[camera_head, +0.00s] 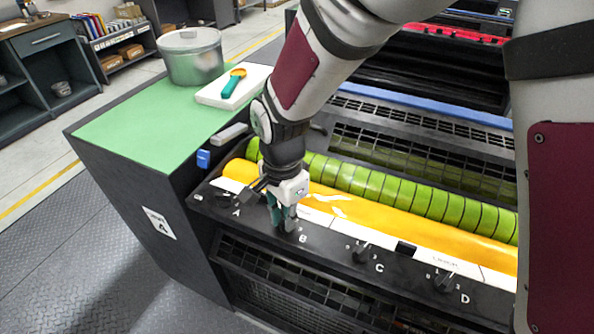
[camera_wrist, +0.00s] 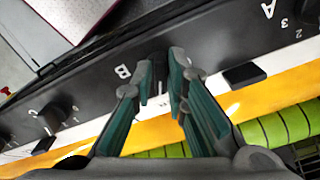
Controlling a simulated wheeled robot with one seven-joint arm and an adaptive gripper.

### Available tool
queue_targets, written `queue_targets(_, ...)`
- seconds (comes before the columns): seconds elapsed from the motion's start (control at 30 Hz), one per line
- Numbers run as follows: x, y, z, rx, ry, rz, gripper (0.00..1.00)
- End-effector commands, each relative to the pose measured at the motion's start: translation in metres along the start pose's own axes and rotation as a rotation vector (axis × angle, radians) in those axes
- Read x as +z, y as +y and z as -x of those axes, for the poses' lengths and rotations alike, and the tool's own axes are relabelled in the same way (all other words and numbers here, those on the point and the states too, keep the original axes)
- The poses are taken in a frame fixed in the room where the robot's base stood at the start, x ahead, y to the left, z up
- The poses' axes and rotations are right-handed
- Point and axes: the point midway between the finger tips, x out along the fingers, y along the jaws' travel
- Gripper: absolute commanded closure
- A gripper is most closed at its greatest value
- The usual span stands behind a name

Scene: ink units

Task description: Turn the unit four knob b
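The black knob B sits on the dark front panel (camera_head: 330,246) and shows between my fingertips in the wrist view (camera_wrist: 160,72). Its white letter B (camera_head: 303,239) is beside it, and the letter also shows in the wrist view (camera_wrist: 122,71). My gripper (camera_head: 285,222) points down at this knob. Its teal fingers stand on either side of the knob, their tips apart and close to its sides. Whether both pads touch it I cannot tell. The fingers hide much of the knob in the head view.
Knob A (camera_head: 227,198) is left of my gripper; knobs C (camera_head: 362,252) and D (camera_head: 444,282) are to the right. A yellow roller (camera_head: 400,227) and a green roller (camera_head: 390,189) lie behind the panel. A pot (camera_head: 191,57) stands on the green top.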

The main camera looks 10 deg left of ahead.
Motion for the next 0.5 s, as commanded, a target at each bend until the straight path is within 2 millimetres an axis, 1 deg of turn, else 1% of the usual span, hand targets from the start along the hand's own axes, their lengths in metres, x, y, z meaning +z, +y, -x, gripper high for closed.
queue_targets(0.3, 0.0, 0.0002, 0.0002, 0.0, 0.0, 0.005, 1.0)
queue_targets(0.5, 0.0002, 0.0005, 0.0005, 0.001, -0.001, 0.054, 1.0)
